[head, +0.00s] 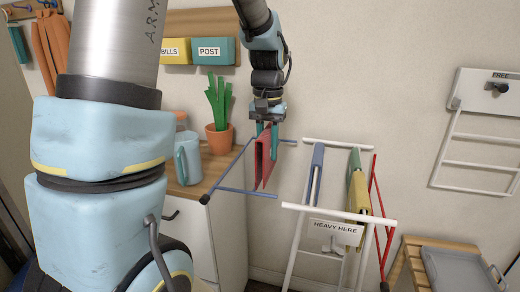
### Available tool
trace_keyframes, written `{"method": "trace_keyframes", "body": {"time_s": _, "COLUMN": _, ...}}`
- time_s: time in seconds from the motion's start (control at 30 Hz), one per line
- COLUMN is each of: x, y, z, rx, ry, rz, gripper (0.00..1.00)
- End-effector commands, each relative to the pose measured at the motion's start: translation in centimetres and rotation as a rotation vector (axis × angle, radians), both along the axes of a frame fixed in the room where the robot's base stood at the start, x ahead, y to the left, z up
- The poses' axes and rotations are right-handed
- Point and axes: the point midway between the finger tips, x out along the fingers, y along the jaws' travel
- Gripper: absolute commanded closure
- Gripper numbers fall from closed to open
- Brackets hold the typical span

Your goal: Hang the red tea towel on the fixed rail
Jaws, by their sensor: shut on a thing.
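The red tea towel (264,168) hangs folded in two from my gripper (267,136), whose teal fingers are shut on its upper part. My gripper points down beside the counter. The towel overlaps the left wing (246,191) of a drying rack, made of blue bars; I cannot tell whether it touches them. The rack's white rails (338,212) stand to the right. A blue cloth (316,172) and green and yellow cloths (357,200) hang on the rack. No rail is clearly marked as the fixed one.
A counter (188,186) with a potted plant (219,138) and blue jug (188,158) is close on the left. A "HEAVY HERE" sign (333,227) is on the rack. A white wall rack (476,140) labelled "FREE" and a wooden stand with a grey tray (455,268) are at right.

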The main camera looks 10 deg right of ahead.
Motion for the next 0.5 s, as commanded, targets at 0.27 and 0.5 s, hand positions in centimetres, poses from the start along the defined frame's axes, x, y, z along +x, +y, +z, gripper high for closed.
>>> {"method": "trace_keyframes", "body": {"time_s": 0.27, "x": -0.9, "y": -2.0, "z": 0.0, "rx": 0.000, "ry": 0.000, "rz": -0.003, "gripper": 1.00}}
{"method": "trace_keyframes", "body": {"time_s": 0.5, "x": -1.7, "y": -3.6, "z": 0.0, "rx": 0.000, "ry": 0.001, "rz": -0.003, "gripper": 1.00}}
